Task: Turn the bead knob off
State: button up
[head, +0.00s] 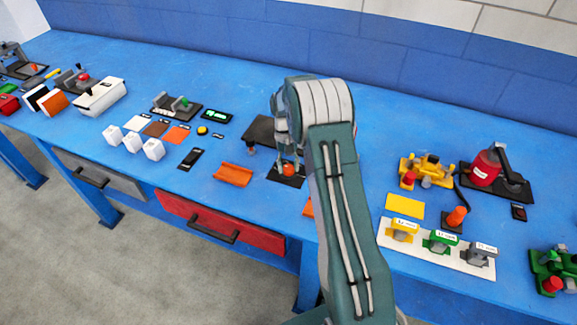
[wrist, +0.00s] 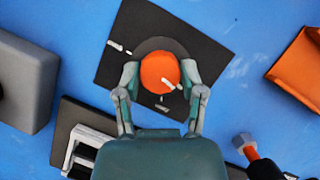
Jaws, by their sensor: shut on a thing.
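The bead knob (wrist: 160,72) is a round orange knob with a white pointer mark, on a dark base plate (wrist: 205,55) with white tick marks. In the wrist view the knob's white mark points to the lower right. My gripper (wrist: 160,80) has one finger on each side of the knob and is shut on it. In the head view the knob (head: 289,169) shows small and orange beneath my gripper (head: 287,160), on its black plate (head: 287,180). My arm hides part of the area to its right.
An orange tray-like piece (head: 233,174) lies left of the knob. A dark plate (head: 262,129) lies behind it. In the wrist view a grey block (wrist: 22,85) is at the left and a bolt-like tool (wrist: 250,153) at the lower right.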

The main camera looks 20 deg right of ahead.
jog(key=shift+w+n+h, duration=0.1)
jog(key=shift+n+h, duration=0.4)
jog(key=shift+n, duration=0.8)
jog(key=o, duration=1.2)
jog(key=shift+c, duration=0.2)
jog(key=shift+a, duration=0.1)
jog(key=v, duration=1.1)
jog(key=shift+w+r, duration=0.25)
jog(key=shift+r, duration=0.1)
jog(key=shift+a+r, duration=0.1)
jog(key=shift+a, duration=0.05)
